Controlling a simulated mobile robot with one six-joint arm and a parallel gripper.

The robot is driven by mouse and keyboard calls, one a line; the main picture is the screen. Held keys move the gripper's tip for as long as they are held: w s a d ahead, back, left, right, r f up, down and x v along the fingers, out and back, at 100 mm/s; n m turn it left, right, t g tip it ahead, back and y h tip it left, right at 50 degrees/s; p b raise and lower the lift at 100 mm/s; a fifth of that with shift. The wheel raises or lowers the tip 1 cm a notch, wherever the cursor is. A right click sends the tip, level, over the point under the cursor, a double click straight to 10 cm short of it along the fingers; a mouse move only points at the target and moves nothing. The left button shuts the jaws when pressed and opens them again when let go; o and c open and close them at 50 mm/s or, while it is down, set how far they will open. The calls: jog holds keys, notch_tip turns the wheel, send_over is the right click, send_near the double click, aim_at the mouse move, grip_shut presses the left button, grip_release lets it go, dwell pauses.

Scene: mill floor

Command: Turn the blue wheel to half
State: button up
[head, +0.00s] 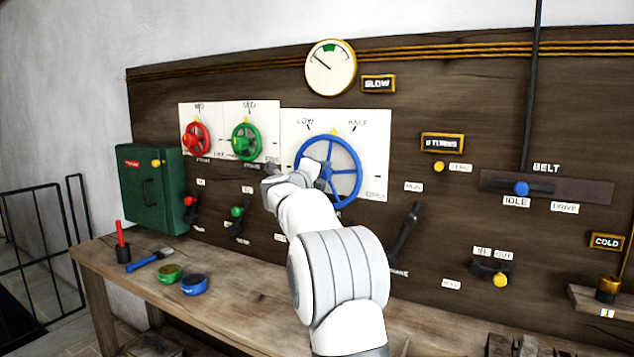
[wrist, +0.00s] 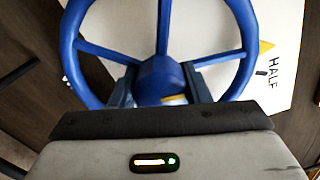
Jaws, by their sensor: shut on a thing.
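The blue wheel (head: 360,172) is mounted on a white plate (head: 377,160) lettered LOW and HALF at the top; lower lettering is too small to read surely. A yellow marker (head: 334,132) shows at the wheel's top, between LOW and HALF. My gripper (head: 302,178) is at the wheel's lower left, hiding part of it. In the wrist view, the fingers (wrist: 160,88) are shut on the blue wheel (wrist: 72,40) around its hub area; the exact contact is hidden.
Smaller red (head: 196,139) and green (head: 245,143) wheels are left of the blue one. A black lever (head: 405,232) is close to its lower right. A round gauge (head: 330,68) is above. Loose tools and small tins lie on the bench (head: 240,300).

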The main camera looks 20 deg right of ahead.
jog(key=shift+d+r+m+b, duration=0.15)
jog(key=shift+m+b, duration=0.3)
jog(key=shift+m, duration=0.5)
jog(key=shift+r+m+b, duration=0.1)
jog(key=shift+m+b, duration=0.3)
jog(key=shift+m, duration=0.55)
jog(key=o, duration=1)
jog(key=shift+f, duration=0.2)
jog(key=v, duration=0.7)
jog(key=shift+s+a+b, duration=0.2)
jog(key=shift+a+b, duration=0.15)
jog(key=shift+b, duration=0.1)
